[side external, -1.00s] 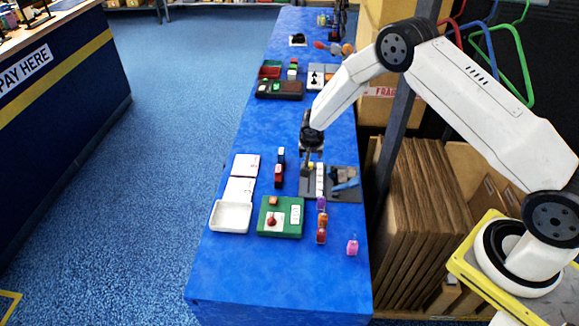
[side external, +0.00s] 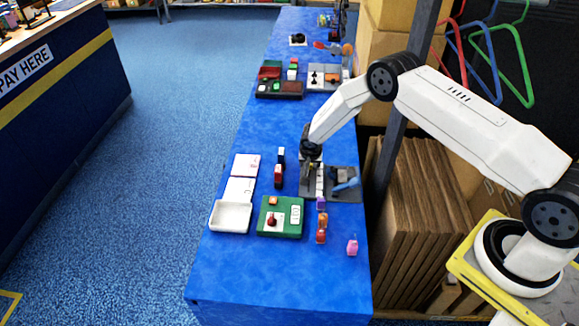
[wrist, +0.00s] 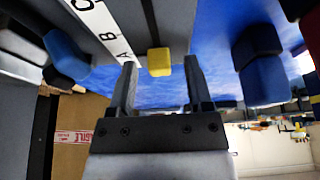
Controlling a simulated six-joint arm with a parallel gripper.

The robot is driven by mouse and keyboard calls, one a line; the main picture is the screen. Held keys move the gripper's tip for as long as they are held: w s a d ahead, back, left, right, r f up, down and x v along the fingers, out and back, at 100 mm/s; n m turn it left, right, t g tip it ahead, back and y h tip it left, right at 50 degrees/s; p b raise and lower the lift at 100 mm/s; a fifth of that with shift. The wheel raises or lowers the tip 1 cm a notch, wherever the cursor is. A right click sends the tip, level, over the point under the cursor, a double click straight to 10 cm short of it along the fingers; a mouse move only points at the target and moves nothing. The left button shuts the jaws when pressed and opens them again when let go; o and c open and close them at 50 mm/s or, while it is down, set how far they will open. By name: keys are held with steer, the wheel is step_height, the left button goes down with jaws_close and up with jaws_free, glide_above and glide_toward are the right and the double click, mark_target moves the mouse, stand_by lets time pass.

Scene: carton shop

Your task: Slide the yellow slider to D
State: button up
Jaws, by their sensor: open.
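The yellow slider (wrist: 159,62) is a small block in the wrist view, beside the A end of a white lettered strip (wrist: 98,20) showing A, B and C. D is not legible in either view. My gripper (wrist: 160,64) is open, with one finger on each side of the slider in the picture; I cannot tell whether they touch it. In the side view my gripper (side external: 312,168) is down over the grey slider board (side external: 345,193), largely hiding the yellow slider.
A green panel (side external: 281,217) and several small coloured blocks lie nearer the camera. Bare blue table lies beyond the board.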

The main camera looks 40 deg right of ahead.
jaws_close()
stand_by(1.4)
